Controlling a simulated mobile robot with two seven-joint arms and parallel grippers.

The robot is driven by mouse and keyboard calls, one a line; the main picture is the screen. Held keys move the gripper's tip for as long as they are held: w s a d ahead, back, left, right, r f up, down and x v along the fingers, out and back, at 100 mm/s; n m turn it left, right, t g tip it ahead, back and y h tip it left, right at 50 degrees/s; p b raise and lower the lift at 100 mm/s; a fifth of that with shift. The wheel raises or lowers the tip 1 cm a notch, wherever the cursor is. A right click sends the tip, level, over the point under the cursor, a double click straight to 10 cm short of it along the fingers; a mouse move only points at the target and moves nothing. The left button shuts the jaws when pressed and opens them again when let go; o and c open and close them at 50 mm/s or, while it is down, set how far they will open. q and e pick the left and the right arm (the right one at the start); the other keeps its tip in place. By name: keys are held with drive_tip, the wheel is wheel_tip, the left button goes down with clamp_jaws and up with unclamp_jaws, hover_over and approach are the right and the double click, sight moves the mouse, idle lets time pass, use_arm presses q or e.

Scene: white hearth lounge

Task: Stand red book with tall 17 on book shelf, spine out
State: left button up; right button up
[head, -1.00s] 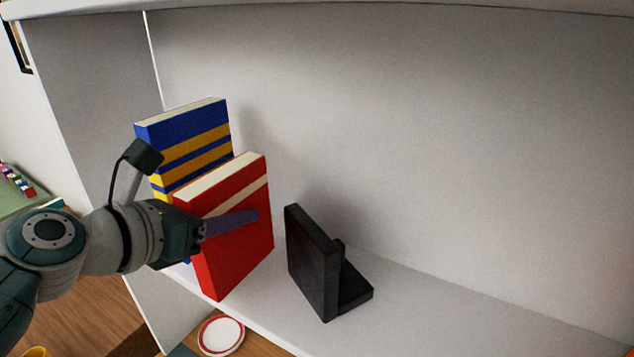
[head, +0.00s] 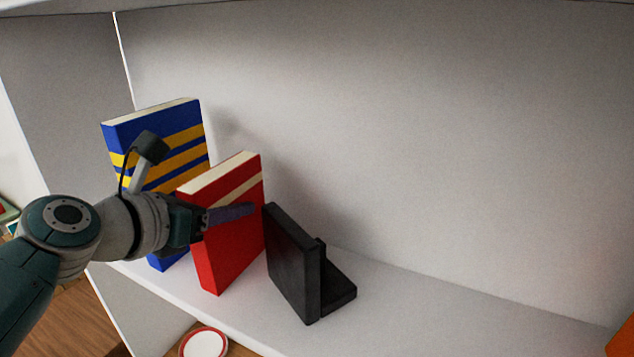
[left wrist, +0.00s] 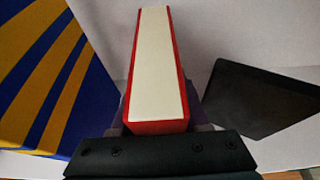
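The red book (head: 222,258) with a cream band is upright at the book shelf (head: 420,290), pale page edges on top. My left gripper (head: 230,212) is shut on it, with a purple finger across its side. In the left wrist view the red book (left wrist: 157,70) stands between the fingers. I cannot tell whether its bottom touches the shelf. No number shows on it. My right gripper is not in view.
A blue book with yellow stripes (head: 185,140) stands left of the red book, with a gap between. A black bookend (head: 295,265) stands close on the right. The shelf beyond is clear, except an orange thing (head: 623,340) at the far right. A red-rimmed plate (head: 204,344) lies below.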

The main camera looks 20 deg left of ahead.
use_arm(q)
drive_tip(key=o, duration=0.5)
drive_tip(key=shift+c, duration=0.2)
drive_tip(key=shift+f, duration=0.1)
drive_tip(key=shift+s, duration=0.15)
